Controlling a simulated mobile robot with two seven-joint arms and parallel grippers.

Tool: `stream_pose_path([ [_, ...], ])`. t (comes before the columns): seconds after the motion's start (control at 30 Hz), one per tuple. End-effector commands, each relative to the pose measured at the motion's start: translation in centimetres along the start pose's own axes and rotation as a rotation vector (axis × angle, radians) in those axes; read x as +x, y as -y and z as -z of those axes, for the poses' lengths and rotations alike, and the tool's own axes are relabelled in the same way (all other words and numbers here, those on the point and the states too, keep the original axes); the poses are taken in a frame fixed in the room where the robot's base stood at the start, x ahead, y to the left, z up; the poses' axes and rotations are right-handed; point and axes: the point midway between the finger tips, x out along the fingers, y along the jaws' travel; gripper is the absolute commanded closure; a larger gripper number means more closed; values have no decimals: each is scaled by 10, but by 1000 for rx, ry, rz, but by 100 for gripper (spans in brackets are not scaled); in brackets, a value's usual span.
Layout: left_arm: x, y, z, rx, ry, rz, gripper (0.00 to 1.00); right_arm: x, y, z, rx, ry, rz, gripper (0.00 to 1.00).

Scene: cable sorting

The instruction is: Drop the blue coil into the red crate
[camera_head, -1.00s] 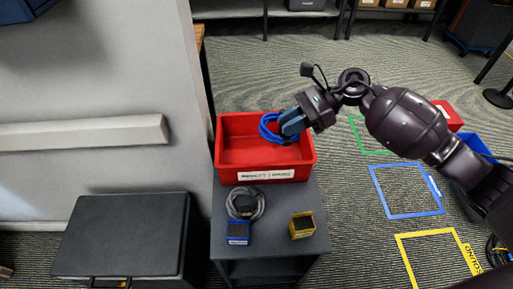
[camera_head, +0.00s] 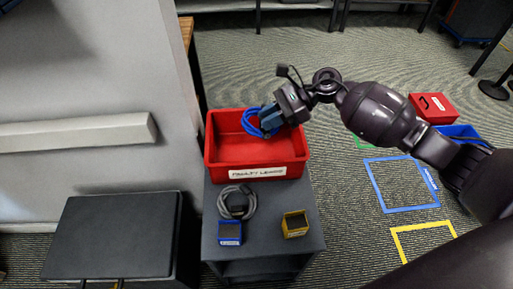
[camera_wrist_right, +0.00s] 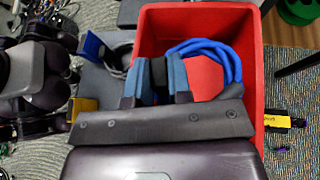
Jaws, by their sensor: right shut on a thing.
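The red crate (camera_head: 257,153) stands on a small dark grey table, with a white label on its front wall. My right gripper (camera_head: 266,120) is over the back right part of the crate, shut on the blue coil (camera_head: 250,124). In the right wrist view the blue coil (camera_wrist_right: 222,52) shows to the right of the gripper's fingers (camera_wrist_right: 158,78), over the red crate (camera_wrist_right: 151,27). The gripper hides part of the coil, and I cannot tell whether the coil touches the crate. My left gripper is not in view.
On the grey table (camera_head: 262,264), in front of the crate, are a grey coil (camera_head: 251,203), a small blue box (camera_head: 230,232) and a small yellow box (camera_head: 295,224). A black case (camera_head: 110,235) stands at left. Coloured tape outlines mark the floor at right.

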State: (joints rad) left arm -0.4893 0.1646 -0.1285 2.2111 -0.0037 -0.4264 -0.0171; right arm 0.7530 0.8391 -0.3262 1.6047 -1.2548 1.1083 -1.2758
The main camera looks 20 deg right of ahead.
Motion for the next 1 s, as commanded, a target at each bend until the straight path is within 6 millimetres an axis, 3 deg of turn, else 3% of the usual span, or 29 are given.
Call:
stream_pose_path([
  [0.23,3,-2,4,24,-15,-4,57,13,-1,26,5,1,-2,100],
  [0.63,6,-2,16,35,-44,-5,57,14,0,29,-1,1,0,100],
  [0.67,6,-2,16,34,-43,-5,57,14,0,29,-1,1,0,77],
  [0.8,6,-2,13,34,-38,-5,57,14,0,29,-1,1,0,55],
  [0.83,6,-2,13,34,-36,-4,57,14,0,30,0,1,0,51],
  [1.0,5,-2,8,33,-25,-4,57,14,0,30,0,1,0,51],
])
